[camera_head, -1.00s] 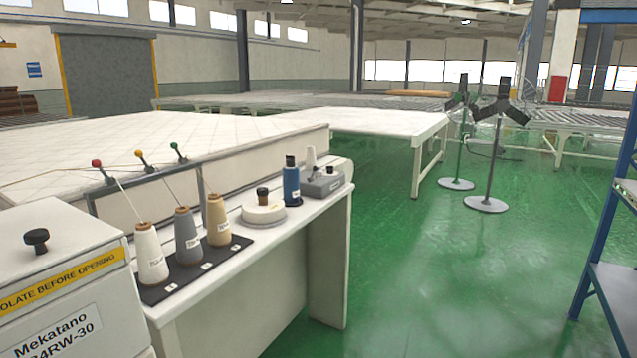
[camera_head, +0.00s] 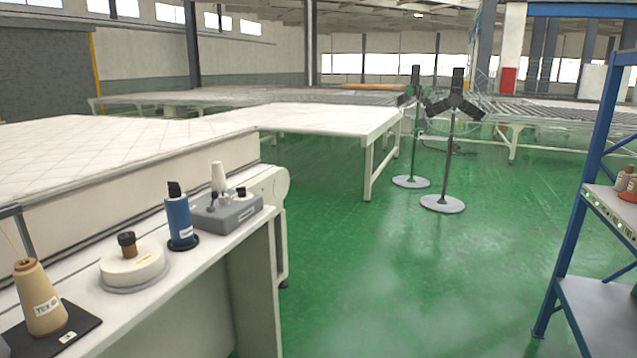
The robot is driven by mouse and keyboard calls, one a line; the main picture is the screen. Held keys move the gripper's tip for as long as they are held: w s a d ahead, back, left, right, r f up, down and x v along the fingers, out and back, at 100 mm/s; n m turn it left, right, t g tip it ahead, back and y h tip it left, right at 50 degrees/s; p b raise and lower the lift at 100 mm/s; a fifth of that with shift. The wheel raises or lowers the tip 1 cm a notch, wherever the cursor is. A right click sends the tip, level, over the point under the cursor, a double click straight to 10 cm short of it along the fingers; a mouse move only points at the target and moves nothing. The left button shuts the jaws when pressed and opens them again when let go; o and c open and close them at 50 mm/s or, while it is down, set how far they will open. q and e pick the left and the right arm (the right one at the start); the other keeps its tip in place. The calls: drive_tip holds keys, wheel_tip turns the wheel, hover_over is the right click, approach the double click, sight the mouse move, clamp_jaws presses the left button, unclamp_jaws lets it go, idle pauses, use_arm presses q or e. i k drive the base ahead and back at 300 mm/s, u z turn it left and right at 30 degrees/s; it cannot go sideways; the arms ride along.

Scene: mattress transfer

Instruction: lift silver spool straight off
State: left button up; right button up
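The silver spool is out of view now; in the earlier frame a grey spool stood on a black mat between a white and a tan one. The tan thread spool (camera_head: 41,299) stands upright on the visible end of the black mat (camera_head: 66,332) at the lower left. Neither of my grippers shows in the head view.
A white disc with a dark knob (camera_head: 132,266), a blue bottle (camera_head: 179,218) and a grey device (camera_head: 227,212) stand on the white bench (camera_head: 185,279). A blue shelf rack (camera_head: 574,215) is at the right. Two stands (camera_head: 447,165) are farther back. Green floor (camera_head: 400,280) lies clear between.

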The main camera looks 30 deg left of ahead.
sight(223, 201)
drive_tip(key=u, duration=0.2)
drive_tip(key=i, duration=1.6)
drive_tip(key=u, duration=0.9)
